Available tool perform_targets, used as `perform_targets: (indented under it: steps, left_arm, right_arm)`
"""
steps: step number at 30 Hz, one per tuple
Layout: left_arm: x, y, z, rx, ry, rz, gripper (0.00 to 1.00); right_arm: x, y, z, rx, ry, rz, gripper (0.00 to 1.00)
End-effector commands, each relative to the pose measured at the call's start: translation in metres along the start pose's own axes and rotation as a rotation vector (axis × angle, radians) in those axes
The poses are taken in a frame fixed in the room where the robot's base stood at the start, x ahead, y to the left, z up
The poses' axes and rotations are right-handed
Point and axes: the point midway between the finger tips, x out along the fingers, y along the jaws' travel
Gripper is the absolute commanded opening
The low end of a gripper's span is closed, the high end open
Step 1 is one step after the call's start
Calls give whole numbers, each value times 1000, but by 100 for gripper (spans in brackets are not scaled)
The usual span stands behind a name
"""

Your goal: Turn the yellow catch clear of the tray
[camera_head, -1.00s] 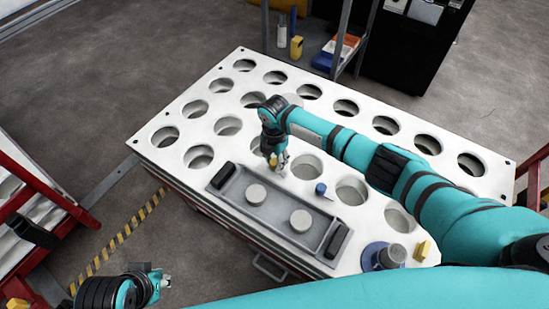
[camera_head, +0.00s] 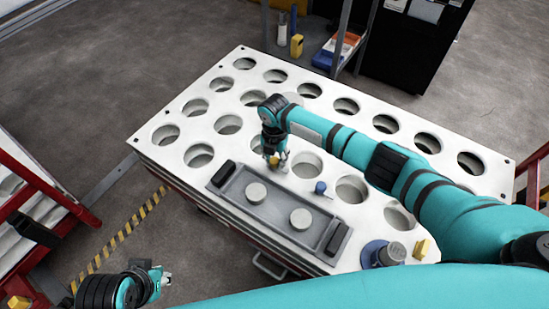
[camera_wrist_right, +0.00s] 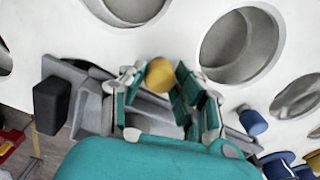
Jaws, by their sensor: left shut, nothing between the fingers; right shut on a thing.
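The grey tray (camera_head: 278,208) lies on the white table and has black handles at both ends. Two pale round discs stand in it. The yellow catch (camera_head: 274,161) is at the tray's far long edge; in the right wrist view its round yellow top (camera_wrist_right: 160,75) shows between the fingers. My right gripper (camera_head: 277,155) is shut on the catch, and its fingers also show in the right wrist view (camera_wrist_right: 160,92). I cannot tell whether the catch still overlaps the tray rim. My left gripper (camera_head: 164,278) is shut and empty at the lower left, away from the tray.
The white table (camera_head: 232,152) has several round holes. A blue-topped peg (camera_head: 320,188) stands just beyond the tray. A grey cylinder on a blue base (camera_head: 391,255) and a yellow block (camera_head: 422,250) stand near the right. A red frame (camera_head: 40,190) is at the left.

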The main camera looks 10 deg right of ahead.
Motion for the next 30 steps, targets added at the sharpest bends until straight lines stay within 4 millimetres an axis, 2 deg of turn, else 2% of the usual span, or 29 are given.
perform_targets:
  steps: [1,2,6,17,20,30]
  left_arm:
    - [0,0,0,0,0,0,0]
    - [0,0,0,0,0,0,0]
    - [0,0,0,0,0,0,0]
    - [0,0,0,-1,0,1,0]
    - [0,0,0,-1,0,1,0]
    - [0,0,0,0,0,0,0]
  right_arm:
    - [1,0,-1,-1,3,-2,0]
    - [1,0,-1,-1,3,-2,34]
    - [1,-1,-1,0,2,-2,53]
    - [-6,0,0,1,0,1,53]
    - [-20,0,1,1,-1,2,53]
    - [-91,0,0,0,-1,1,53]
